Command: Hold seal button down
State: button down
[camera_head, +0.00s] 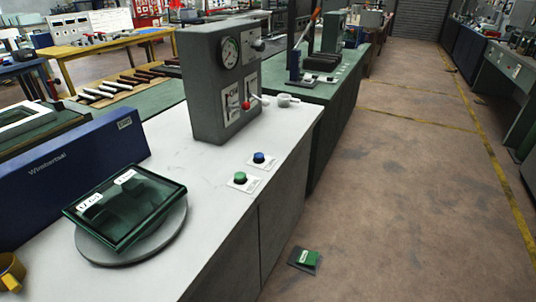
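Two push buttons sit on small white plates on the white counter top (190,165), in front of a grey machine box. One is a blue button (259,157); nearer to me is a green button (240,178). The labels on their plates are too small to read, so I cannot tell which is the seal button. Nothing touches either button. My gripper is not in view.
The grey machine box (205,95) has a round gauge (230,51) and a red-knobbed lever (246,105). A dark green glass-like case (128,207) rests on a round grey plate (140,240). A green pedal (306,258) lies on the floor. Floor at right is clear.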

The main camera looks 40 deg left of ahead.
aim_at(240, 176)
jog(key=u, duration=0.15)
jog(key=i, duration=0.7)
jog(key=u, duration=1.1)
jog(key=i, duration=0.7)
jog(key=u, duration=0.7)
